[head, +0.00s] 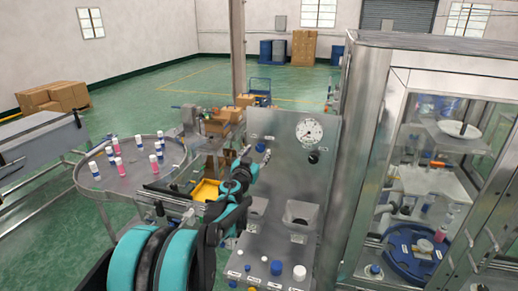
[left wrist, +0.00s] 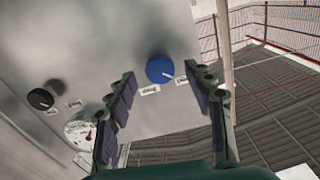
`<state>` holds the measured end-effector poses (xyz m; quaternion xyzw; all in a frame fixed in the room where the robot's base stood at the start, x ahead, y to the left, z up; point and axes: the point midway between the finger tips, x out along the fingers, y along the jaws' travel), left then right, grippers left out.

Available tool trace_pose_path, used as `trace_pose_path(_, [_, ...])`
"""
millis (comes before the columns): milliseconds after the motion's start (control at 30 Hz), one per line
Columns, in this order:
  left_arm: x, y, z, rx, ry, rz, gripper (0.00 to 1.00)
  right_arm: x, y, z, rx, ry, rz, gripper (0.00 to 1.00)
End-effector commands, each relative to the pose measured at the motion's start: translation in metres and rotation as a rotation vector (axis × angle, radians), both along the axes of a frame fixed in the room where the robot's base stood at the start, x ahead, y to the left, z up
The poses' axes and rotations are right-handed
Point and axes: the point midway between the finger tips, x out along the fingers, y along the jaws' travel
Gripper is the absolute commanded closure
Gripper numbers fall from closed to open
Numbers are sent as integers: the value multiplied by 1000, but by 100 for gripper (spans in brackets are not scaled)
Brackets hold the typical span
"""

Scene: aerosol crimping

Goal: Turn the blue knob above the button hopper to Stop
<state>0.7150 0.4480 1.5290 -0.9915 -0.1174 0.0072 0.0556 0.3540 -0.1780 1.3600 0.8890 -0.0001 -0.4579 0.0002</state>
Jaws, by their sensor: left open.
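The blue knob (head: 261,148) sits on the upright steel panel (head: 290,175), at its upper left in the head view. In the left wrist view the blue knob (left wrist: 159,69) is ahead between the fingertips, with a pale pointer line toward its lower right. Two small labels lie beside it; their words are too blurred to read surely. My left gripper (head: 247,163) is open and empty, and its fingers (left wrist: 167,82) spread to either side of the knob in the picture, apparently short of it. Metal hoppers (head: 300,214) hang lower on the panel. My right gripper is out of view.
A black knob (head: 314,157) and a round gauge (head: 309,132) are on the same panel. A round table (head: 125,185) with several bottles stands left. Coloured caps line the panel's base. A glass-walled machine (head: 440,150) closes off the right.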

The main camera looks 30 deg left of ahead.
Motion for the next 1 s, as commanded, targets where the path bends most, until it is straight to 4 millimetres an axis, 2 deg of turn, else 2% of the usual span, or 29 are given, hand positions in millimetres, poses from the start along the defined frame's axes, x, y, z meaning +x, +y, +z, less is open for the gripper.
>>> trace_pose_path(200, [17,4,1,0,0,0,47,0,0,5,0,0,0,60])
trace_pose_path(467, [18,4,0,0,0,0,47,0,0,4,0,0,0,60])
trace_pose_path(600, [18,4,0,0,0,0,84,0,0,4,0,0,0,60])
trace_pose_path(667, [18,4,0,0,0,0,97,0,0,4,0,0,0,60])
trace_pose_path(1000, [18,4,0,28,7,0,97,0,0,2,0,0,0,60])
